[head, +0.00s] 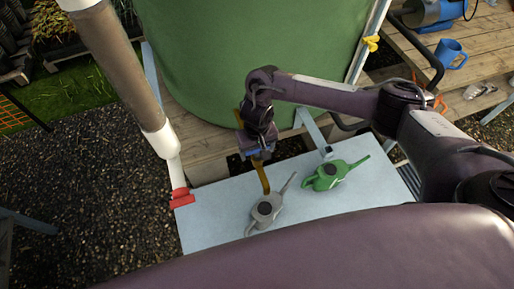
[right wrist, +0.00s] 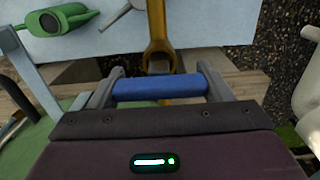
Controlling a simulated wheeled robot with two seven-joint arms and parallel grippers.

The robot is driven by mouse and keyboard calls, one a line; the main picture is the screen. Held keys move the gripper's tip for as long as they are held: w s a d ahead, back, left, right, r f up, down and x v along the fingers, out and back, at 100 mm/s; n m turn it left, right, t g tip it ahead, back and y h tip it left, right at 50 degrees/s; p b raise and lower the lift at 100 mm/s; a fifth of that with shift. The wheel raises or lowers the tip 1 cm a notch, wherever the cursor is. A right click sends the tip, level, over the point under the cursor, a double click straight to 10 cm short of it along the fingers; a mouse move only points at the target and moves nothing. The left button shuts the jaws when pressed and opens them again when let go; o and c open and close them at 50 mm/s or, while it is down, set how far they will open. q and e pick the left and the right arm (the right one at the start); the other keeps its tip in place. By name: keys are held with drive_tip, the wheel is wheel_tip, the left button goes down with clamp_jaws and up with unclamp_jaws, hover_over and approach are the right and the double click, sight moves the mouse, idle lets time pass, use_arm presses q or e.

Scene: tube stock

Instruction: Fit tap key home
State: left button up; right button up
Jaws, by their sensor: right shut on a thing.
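My right gripper (head: 258,150) is low in front of the green tank. In the right wrist view, its grey fingers are shut on the ends of a blue bar (right wrist: 160,87), which looks like the tap key's handle. Beyond the bar is a brass fitting with a round ring (right wrist: 158,55). A small grey square part (right wrist: 160,67) shows at the ring; I cannot tell how deep it sits. In the head view the brass piece (head: 263,178) shows below the gripper. My left gripper is not in view.
A pale blue bench (head: 215,215) holds a grey watering can (head: 266,210) and a green watering can (head: 328,175). The green tank (head: 250,55) rises behind. A pipe (head: 125,70) with a red part (head: 181,197) near its foot stands left.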

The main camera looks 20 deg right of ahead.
drive_tip(key=shift+p, duration=0.5)
idle(0.7)
idle(0.4)
drive_tip(key=o, duration=1.1)
drive_tip(key=shift+r, duration=0.15)
drive_tip(key=shift+r, duration=0.35)
wheel_tip(320, 180, up, 6)
drive_tip(key=shift+w+p, duration=0.1)
drive_tip(key=shift+p, duration=0.5)
drive_tip(key=shift+r, duration=0.45)
